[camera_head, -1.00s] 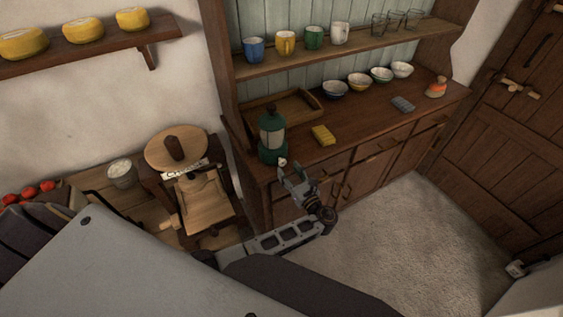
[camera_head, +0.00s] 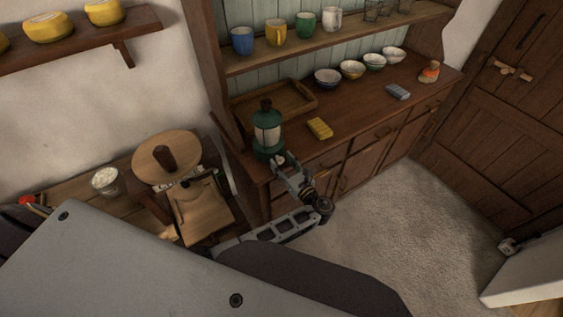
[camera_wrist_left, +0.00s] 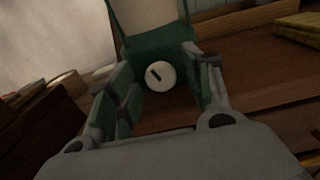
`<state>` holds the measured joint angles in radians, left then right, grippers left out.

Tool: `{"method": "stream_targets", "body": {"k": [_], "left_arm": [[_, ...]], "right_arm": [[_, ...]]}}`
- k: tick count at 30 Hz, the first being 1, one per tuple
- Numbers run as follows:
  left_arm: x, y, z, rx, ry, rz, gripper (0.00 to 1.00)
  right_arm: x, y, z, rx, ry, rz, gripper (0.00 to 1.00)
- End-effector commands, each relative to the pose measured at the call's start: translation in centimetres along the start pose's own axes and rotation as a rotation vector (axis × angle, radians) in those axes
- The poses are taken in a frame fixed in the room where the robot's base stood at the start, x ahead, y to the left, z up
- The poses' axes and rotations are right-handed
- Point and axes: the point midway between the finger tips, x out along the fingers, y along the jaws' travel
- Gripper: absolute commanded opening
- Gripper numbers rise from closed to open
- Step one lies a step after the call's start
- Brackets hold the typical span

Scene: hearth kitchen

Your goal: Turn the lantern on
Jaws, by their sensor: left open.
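The green lantern (camera_head: 268,134) with a pale glass middle stands upright on the left end of the dresser's counter. In the left wrist view the lantern's green base (camera_wrist_left: 158,48) carries a round white knob (camera_wrist_left: 161,76) with a short dark mark, tilted from upright. My left gripper (camera_head: 279,160) is at the front of the lantern base. In the left wrist view my open fingers (camera_wrist_left: 165,92) stand on either side of the knob, with a gap around it. I cannot tell whether they touch the base. My right gripper is not in view.
A yellow block (camera_head: 320,128) lies on the counter right of the lantern, and a wooden tray (camera_head: 308,97) is behind. Several bowls (camera_head: 327,79) and a grey block (camera_head: 398,91) are farther right. The floor (camera_head: 400,215) in front is clear.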

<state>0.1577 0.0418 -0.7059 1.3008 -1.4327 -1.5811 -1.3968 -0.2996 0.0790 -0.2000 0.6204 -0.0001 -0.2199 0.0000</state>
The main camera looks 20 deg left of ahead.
Motion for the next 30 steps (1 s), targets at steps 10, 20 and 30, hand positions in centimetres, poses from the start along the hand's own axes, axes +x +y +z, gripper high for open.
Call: {"method": "stream_targets", "body": {"k": [10,20,30], "left_arm": [[0.00,0.00,0.01,0.000,0.000,0.000,0.31],[0.02,0.01,0.01,-0.004,0.000,0.001,0.05],[0.05,0.06,0.01,-0.133,-0.001,0.002,0.05]], "right_arm": [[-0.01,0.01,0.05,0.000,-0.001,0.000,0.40],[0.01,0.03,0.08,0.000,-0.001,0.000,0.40],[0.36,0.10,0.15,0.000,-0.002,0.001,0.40]]}}
